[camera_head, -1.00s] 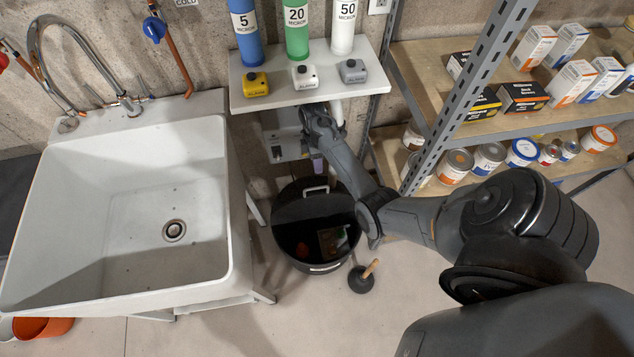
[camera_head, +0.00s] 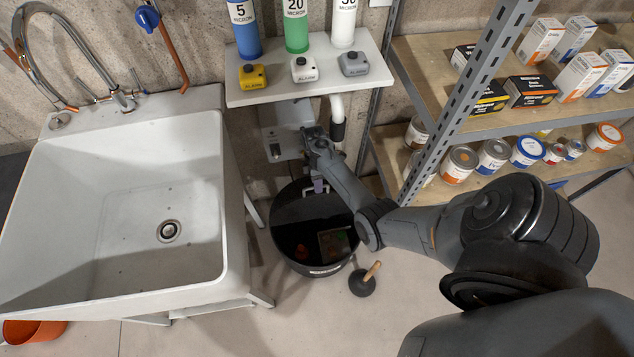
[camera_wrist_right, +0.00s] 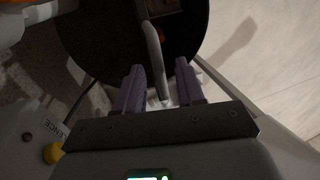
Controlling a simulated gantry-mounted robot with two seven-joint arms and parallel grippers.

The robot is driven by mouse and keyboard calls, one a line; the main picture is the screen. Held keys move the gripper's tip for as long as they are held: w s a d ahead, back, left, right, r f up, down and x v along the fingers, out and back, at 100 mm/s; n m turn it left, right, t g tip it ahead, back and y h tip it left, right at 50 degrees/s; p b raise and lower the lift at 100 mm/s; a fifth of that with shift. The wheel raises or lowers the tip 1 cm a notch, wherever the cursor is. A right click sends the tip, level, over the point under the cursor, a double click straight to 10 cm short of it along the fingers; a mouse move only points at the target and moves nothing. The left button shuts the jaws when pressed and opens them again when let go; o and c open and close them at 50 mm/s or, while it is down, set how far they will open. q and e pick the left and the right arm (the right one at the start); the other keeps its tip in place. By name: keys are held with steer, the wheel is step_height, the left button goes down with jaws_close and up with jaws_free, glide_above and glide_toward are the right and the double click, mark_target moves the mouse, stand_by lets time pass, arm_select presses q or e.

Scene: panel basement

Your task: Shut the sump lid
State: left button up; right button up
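The sump is a round black pit (camera_head: 318,271) on the floor right of the sink, its front part open with dark red and green things inside. Its dark lid (camera_head: 296,207) covers the rear part and looks tilted up; the exact angle is hard to tell. My right gripper (camera_head: 318,186) is at the lid's handle, which it largely hides in the head view. In the right wrist view the purple-grey fingers (camera_wrist_right: 160,82) are apart, with the pale bar handle (camera_wrist_right: 153,52) reaching between them. I cannot see them pressing on it. My left gripper is not in view.
A white sink (camera_head: 130,290) stands left of the sump. A white shelf (camera_head: 300,92) with alarm boxes and filter tubes overhangs behind. A plunger (camera_head: 362,284) stands close at the front right. A metal rack (camera_head: 455,110) with cans and boxes is at right.

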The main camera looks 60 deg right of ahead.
jaws_close()
stand_by(0.5)
